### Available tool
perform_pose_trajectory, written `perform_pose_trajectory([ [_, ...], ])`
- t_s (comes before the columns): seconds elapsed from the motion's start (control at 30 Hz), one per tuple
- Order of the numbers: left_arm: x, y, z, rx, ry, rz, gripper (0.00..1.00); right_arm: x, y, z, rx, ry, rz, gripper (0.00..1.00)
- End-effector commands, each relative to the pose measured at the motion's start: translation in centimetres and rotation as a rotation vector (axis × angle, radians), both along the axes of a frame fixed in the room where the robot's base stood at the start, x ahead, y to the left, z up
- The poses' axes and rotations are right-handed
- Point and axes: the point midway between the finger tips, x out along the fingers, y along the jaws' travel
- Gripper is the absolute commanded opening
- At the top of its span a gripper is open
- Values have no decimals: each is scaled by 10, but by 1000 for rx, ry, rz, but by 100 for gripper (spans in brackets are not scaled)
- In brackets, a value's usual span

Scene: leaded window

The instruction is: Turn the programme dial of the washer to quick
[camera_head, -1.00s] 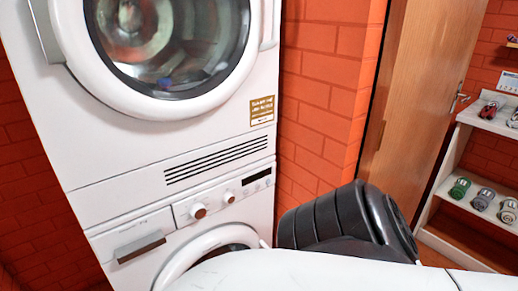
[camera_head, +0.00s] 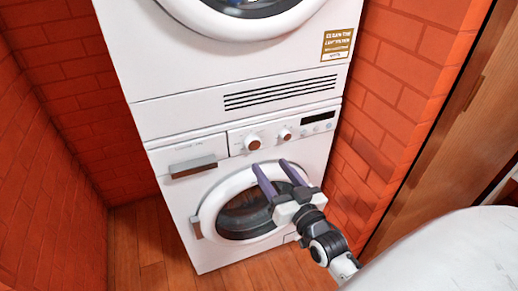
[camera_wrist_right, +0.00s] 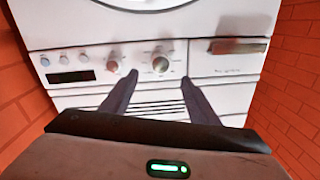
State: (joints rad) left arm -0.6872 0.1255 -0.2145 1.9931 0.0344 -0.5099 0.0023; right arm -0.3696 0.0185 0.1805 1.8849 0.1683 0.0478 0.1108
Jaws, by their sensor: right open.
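The washer (camera_head: 225,258) is the lower white machine. Its control panel has a larger round dial (camera_head: 253,142) with a brownish face and small marks around it, probably the programme dial. A smaller dial (camera_head: 286,134) is right of it. My right gripper (camera_head: 273,163) is open and empty, in front of the washer, fingers pointing up toward the panel. In the right wrist view, which is upside down, the larger dial (camera_wrist_right: 160,64) appears between and beyond the fingertips (camera_wrist_right: 158,76), apart from them. The dial's setting and its labels are too small to read. My left gripper is not in view.
A second white machine (camera_head: 180,80) with a vent grille is stacked above. The washer's drawer handle (camera_head: 193,166) is left of the dials and its round door (camera_head: 208,208) below. A dark display (camera_head: 318,117) is at right. Red brick walls (camera_head: 400,90) stand close on both sides.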

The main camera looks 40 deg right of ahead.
Motion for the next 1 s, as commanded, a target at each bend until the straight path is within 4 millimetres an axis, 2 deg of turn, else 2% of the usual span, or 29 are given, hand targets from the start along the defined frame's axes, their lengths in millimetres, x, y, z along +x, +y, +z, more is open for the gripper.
perform_pose_trajectory([
  [0.3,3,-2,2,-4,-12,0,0,55,-9,2,-1,-4,0,55],
  [0.5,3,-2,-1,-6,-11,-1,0,84,-14,1,-1,-2,2,55],
  [0.7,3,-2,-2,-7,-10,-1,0,96,-16,1,-1,0,2,55],
  [0.93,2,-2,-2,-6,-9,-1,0,96,-16,1,-1,1,2,55],
  [0.97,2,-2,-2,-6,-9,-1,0,96,-16,1,-1,1,2,53],
  [1.0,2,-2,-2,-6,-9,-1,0,96,-16,1,-2,1,2,47],
])
